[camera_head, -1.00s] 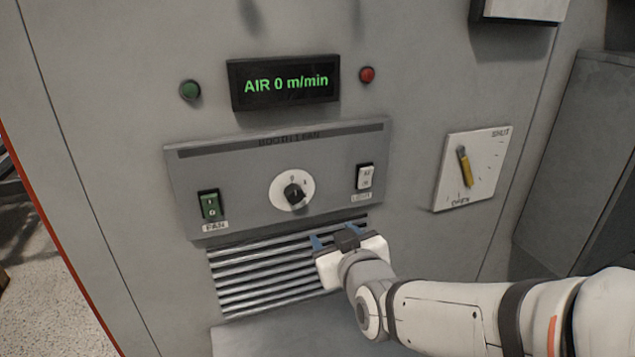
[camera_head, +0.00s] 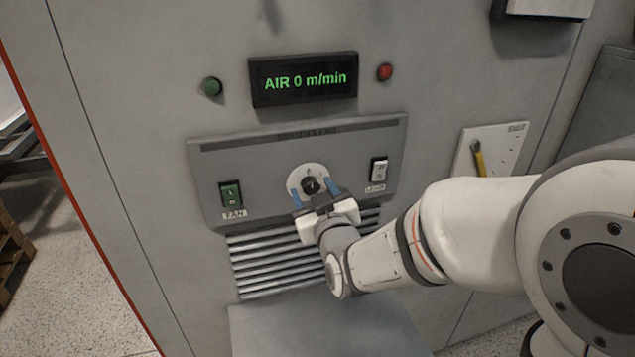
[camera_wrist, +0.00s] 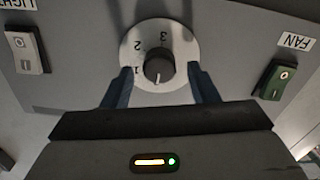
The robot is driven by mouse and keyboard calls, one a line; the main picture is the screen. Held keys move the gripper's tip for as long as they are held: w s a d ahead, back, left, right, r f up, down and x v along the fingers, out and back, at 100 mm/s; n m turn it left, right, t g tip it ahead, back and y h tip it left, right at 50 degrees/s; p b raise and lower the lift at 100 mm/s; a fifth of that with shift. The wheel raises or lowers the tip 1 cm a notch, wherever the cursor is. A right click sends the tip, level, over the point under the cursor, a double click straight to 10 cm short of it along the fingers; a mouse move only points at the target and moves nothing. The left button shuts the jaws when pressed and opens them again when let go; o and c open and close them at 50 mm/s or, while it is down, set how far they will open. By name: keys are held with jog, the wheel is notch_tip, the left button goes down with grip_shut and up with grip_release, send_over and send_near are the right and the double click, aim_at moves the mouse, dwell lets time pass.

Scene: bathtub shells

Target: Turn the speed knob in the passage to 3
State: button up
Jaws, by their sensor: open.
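The speed knob (camera_head: 310,185) is a small black knob on a round white dial (camera_head: 303,172) in the middle of the grey fan panel. In the wrist view the knob (camera_wrist: 158,67) sits on the dial (camera_wrist: 183,45), with the marks 1, 2 and 3 readable on the upside-down panel. A white line on the knob points down, toward my gripper, away from the 3. My gripper (camera_head: 317,194) is open, its two blue fingers apart, one on either side of the knob. The fingers (camera_wrist: 160,85) also show in the wrist view. I cannot tell whether they touch the knob.
A green FAN switch (camera_head: 230,194) is left of the dial and a white light switch (camera_head: 379,169) right. Above, a display (camera_head: 304,79) reads AIR 0 m/min, between a green lamp (camera_head: 212,86) and a red lamp (camera_head: 385,72). Louvres (camera_head: 270,265) lie below. A yellow-handled lever plate (camera_head: 503,150) is at right.

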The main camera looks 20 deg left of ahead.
jog(key=shift+w+a, duration=0.2)
jog(key=shift+w, duration=0.2)
jog(key=c, duration=1)
jog(key=shift+f+b, duration=0.1)
jog(key=shift+b, duration=0.35)
